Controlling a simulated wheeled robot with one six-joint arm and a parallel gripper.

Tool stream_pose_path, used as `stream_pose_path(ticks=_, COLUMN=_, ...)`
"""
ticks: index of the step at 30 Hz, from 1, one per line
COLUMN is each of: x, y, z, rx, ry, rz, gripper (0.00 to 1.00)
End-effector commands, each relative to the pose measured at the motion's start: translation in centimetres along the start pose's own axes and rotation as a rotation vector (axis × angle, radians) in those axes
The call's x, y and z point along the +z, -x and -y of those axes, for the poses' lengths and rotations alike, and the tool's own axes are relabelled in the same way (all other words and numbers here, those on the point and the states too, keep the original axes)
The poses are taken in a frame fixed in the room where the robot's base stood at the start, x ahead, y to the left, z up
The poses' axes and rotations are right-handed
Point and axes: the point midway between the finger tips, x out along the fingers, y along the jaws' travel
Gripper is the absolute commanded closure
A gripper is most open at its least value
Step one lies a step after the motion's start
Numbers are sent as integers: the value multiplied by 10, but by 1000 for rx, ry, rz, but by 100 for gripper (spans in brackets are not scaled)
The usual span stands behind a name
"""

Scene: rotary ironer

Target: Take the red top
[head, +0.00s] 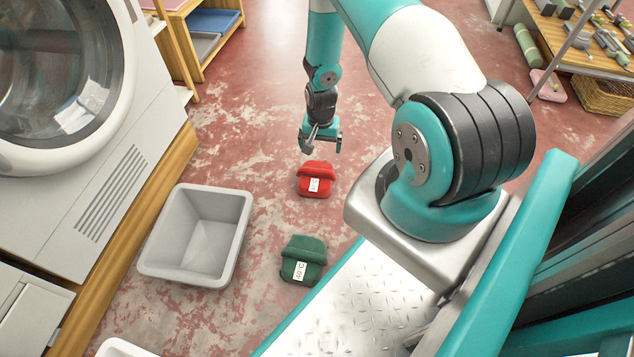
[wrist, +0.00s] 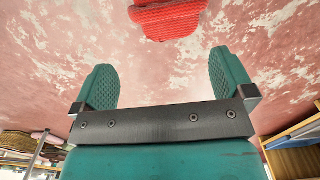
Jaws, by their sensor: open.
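The red top (head: 315,179) is a folded red bundle with a white label, lying on the floor in the middle of the head view. In the wrist view, part of the red top (wrist: 167,18) shows at the top edge, beyond the fingertips and cut off by the frame. My gripper (head: 322,148) is above the floor, just behind the red top in the head view, apart from it. In the wrist view my gripper (wrist: 160,70) has its two teal fingers spread wide with nothing between them.
A folded green garment (head: 303,260) with a white label lies nearer. An empty grey bin (head: 194,235) stands left of both garments. A white washing machine (head: 75,110) on a wooden base fills the left. The floor around the red top is clear.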

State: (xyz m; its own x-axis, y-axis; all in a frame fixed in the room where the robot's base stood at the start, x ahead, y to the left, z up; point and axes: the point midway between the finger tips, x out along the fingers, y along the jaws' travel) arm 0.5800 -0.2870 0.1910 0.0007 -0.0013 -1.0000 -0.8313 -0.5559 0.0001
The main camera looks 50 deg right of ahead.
Motion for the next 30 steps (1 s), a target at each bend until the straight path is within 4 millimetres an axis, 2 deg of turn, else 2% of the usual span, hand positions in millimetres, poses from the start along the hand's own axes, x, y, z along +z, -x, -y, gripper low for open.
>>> stream_pose_path(ticks=1, x=1, y=-21, z=0, rx=1, ry=1, rz=2, gripper=0)
stream_pose_path(ticks=6, x=1, y=-60, z=0, rx=1, ry=2, rz=2, gripper=0)
stream_pose_path(ticks=9, x=1, y=-76, z=1, rx=0, ry=2, rz=1, gripper=0)
stream_pose_path(ticks=20, x=0, y=-97, z=2, rx=-1, ry=3, rz=1, gripper=0)
stream_pose_path(ticks=30, x=-2, y=-141, z=4, rx=0, ry=3, rz=2, gripper=0)
